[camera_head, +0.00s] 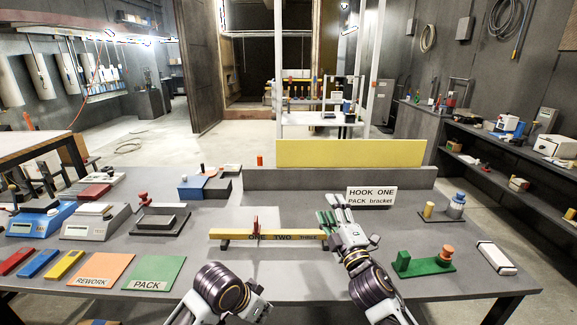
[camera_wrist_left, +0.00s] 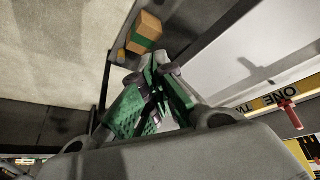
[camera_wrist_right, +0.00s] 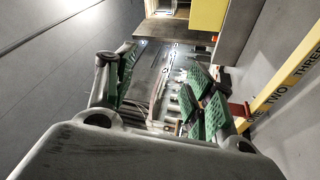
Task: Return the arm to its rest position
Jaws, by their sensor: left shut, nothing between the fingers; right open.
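My left gripper (camera_head: 252,308) is low in the head view, near the table's front edge. Its green fingers (camera_wrist_left: 153,90) are together and empty in the left wrist view. My right gripper (camera_head: 328,219) is over the table, by the right end of the yellow bar (camera_head: 226,235) marked ONE TWO THREE. Its green fingers (camera_wrist_right: 160,88) are spread apart with nothing between them in the right wrist view. The right gripper hides part of the bar's right end.
A sign (camera_head: 371,196) reading HOOK ONE PACK bracket stands behind the right gripper. A green fixture (camera_head: 425,265) and white block (camera_head: 496,258) lie at right. Orange REWORK (camera_head: 101,270) and green PACK (camera_head: 153,272) mats and scales lie at left. The grey tabletop before the bar is bare.

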